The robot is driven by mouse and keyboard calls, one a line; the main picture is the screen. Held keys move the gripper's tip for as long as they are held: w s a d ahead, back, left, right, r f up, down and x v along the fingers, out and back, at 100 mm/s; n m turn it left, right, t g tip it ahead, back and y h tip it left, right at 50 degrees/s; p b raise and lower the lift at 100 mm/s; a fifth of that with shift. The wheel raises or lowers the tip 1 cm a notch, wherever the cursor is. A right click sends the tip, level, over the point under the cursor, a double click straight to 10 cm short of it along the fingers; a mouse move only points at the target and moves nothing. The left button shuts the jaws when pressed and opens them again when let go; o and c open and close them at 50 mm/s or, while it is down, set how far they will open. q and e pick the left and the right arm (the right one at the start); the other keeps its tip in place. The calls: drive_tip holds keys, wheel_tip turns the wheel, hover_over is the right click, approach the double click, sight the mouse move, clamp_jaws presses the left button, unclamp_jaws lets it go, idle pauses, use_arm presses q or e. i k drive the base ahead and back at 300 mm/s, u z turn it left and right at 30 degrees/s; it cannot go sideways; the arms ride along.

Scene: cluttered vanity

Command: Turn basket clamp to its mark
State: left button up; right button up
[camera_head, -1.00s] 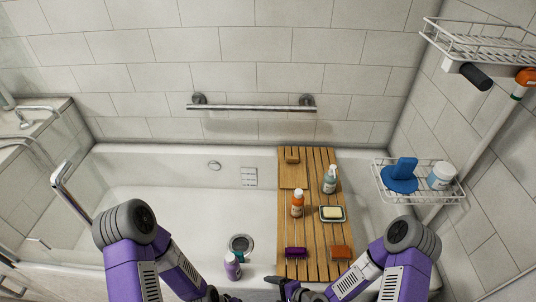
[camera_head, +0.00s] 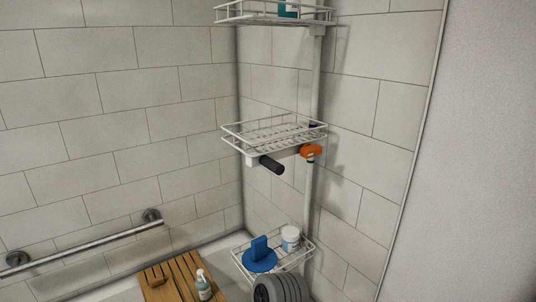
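The middle wire basket (camera_head: 282,140) hangs on the white corner pole (camera_head: 307,200). A black cylindrical handle (camera_head: 271,164) sticks out from a white block under the basket's front edge, pointing down and to the right. An orange knob-like part (camera_head: 311,151) sits at the pole just right of the handle, with a small pale and dark piece below it. I cannot make out a separate mark. Neither gripper is in view, and only a grey joint of my arm shows at the bottom edge, below the lower basket.
The lower basket (camera_head: 295,253) holds a blue object (camera_head: 260,256) and a white jar (camera_head: 290,238). An upper basket (camera_head: 262,14) holds a teal item (camera_head: 288,9). A wooden board (camera_head: 156,284) with a pump bottle (camera_head: 203,285) lies lower left. A grab bar (camera_head: 85,241) is on the left wall.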

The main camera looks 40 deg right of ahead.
sight(307, 150)
drive_tip(key=z, duration=1.15)
drive_tip(key=k, duration=0.95)
drive_tip(key=z, duration=0.85)
drive_tip(key=i, duration=1)
drive_tip(key=z, duration=0.3)
